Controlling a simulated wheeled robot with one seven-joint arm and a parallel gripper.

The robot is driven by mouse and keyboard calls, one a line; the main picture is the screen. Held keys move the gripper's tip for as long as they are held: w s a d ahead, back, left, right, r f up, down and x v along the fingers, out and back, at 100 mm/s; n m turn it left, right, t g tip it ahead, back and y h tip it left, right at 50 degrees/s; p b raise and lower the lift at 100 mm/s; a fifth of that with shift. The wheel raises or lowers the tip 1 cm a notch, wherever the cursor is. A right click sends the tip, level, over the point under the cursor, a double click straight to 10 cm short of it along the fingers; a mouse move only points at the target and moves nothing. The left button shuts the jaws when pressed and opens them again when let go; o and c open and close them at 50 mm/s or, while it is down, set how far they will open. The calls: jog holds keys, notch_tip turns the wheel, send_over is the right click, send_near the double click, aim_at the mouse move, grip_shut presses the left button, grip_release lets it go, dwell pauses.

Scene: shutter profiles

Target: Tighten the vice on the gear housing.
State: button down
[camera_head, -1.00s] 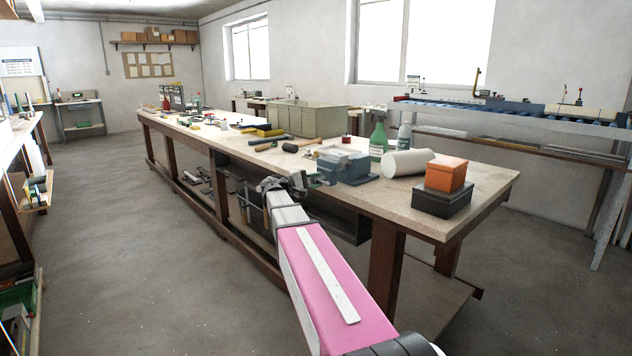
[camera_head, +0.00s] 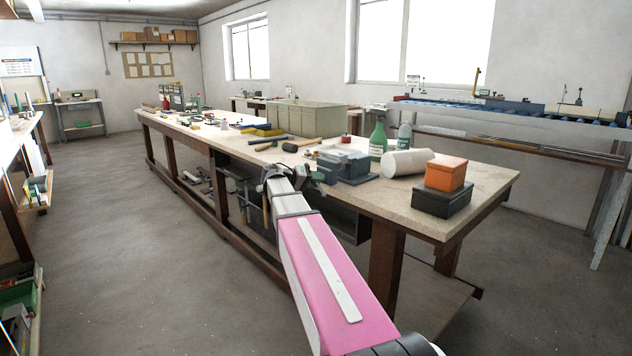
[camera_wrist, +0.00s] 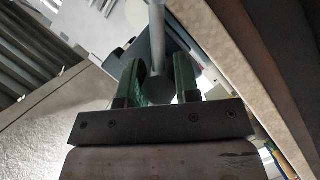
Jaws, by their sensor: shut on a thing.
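The blue-grey vice (camera_head: 352,166) stands on the near right part of the long workbench, at its front edge. A paler grey block shows at its top; I cannot tell whether this is the gear housing or part of the vice. My gripper (camera_head: 314,178) is at the vice's front left side, beside the bench edge. In the wrist view, my gripper's green fingers (camera_wrist: 158,78) stand on either side of the grey vice handle (camera_wrist: 157,38) and are shut on it. The handle's round end (camera_wrist: 160,86) lies between the fingers. The jaws of the vice are hidden from the wrist view.
On the workbench (camera_head: 480,187), a green bottle (camera_head: 377,141), a white roll (camera_head: 407,163) and an orange box (camera_head: 445,173) on a dark box (camera_head: 441,201) stand right of the vice. A mallet (camera_head: 291,146) lies to its left. The floor in front is clear.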

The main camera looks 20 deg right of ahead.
jog(key=shift+s+f+m, duration=0.1)
jog(key=shift+m, duration=0.3)
jog(key=shift+y, duration=0.3)
jog(key=shift+a, duration=0.1)
dwell(1.5)
jog(key=c, duration=0.8)
grip_release()
jog(key=shift+c, duration=0.2)
jog(key=v, duration=1)
jog(key=shift+a, duration=0.4)
jog(key=shift+s, duration=0.1)
